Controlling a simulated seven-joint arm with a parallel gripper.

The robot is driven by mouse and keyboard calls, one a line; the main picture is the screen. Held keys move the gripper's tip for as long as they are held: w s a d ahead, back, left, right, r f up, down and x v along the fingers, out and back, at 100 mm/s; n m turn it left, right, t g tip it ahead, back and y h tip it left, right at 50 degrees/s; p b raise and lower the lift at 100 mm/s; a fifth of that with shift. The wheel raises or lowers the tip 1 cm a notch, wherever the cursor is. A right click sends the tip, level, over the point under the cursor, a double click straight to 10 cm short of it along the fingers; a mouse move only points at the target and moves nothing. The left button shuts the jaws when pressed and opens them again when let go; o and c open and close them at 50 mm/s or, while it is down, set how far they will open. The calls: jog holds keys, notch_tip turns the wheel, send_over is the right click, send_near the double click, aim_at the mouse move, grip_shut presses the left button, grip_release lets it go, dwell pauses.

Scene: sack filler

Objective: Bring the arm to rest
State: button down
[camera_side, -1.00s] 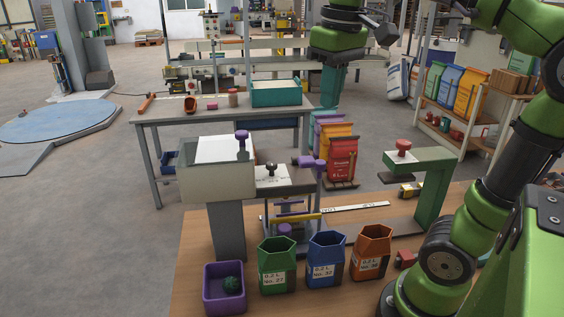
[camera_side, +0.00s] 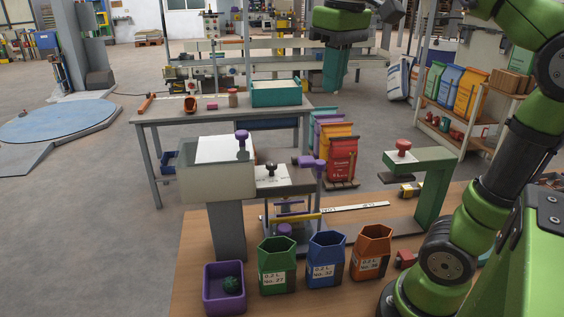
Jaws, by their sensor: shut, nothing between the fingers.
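My gripper (camera_side: 335,72) hangs at the top middle of the side view, high above the floor behind the bench. Its fingers point down and look closed, with nothing held. It is clear of the teal tray on the back table and of the coloured sacks below it. My green and black arm comes in from the right and runs out of the top of the picture.
A wooden bench (camera_side: 190,287) carries a purple bin (camera_side: 209,291), green (camera_side: 277,270), blue (camera_side: 325,262) and orange (camera_side: 371,255) containers, a grey filler (camera_side: 217,182) and a green press (camera_side: 430,190). A teal tray (camera_side: 276,97) stands on the back table. Several sacks (camera_side: 342,157) stand behind the bench.

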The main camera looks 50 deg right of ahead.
dwell(0.8)
jog(key=a+f+m+t+y, duration=0.1)
jog(key=a+f+t, duration=0.2)
jog(key=f, duration=0.6)
jog(key=s+a+f+m+t+y, duration=0.1)
jog(key=a+f+t, duration=0.2)
jog(key=f, duration=0.5)
jog(key=shift+s+f, duration=0.25)
jog(key=shift+f, duration=0.1)
